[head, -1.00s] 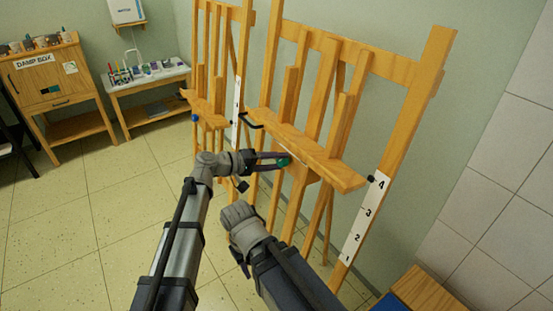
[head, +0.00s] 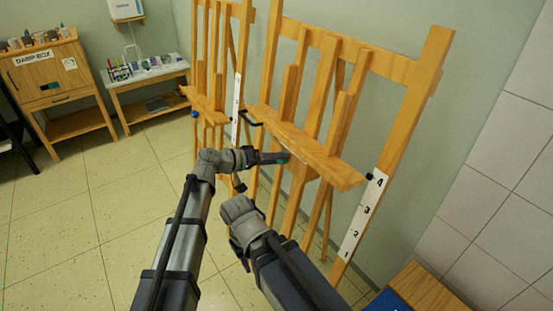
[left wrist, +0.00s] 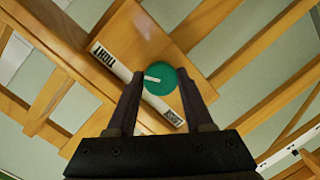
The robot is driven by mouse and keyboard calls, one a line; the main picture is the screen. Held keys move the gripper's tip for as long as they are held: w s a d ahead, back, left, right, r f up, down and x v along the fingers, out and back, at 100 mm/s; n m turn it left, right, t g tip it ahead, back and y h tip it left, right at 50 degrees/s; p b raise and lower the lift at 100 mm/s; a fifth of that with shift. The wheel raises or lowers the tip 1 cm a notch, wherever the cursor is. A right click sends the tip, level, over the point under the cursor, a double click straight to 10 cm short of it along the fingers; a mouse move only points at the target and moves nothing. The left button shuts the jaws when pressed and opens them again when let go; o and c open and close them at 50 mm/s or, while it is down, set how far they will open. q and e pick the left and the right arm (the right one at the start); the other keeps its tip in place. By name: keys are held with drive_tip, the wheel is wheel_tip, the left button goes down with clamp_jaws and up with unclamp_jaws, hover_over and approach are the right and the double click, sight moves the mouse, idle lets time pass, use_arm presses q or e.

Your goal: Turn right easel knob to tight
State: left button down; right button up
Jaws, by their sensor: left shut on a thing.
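The green knob (left wrist: 163,70) with a white pointer line is on a wooden block of the right easel (left wrist: 115,30). In the left wrist view the pointer is toward picture left. A white strip (left wrist: 122,70) beside the knob has TIGHT at its upper-left end and LOOSE at its lower-right end; a finger crosses it. My left gripper (left wrist: 160,78) is shut on the knob, one finger each side.
A second easel (head: 206,105) stands to the left. A numbered strip (head: 362,217) runs down the right easel's leg. A wooden stool or box (head: 430,290) is at the lower right. The floor at the left is clear.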

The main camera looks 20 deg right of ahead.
use_arm(q)
drive_tip(key=shift+c, duration=1.5)
unclamp_jaws()
drive_tip(key=p+v, duration=0.2)
drive_tip(key=v, duration=0.5)
drive_tip(key=shift+a+r, duration=0.15)
drive_tip(key=shift+a, duration=0.25)
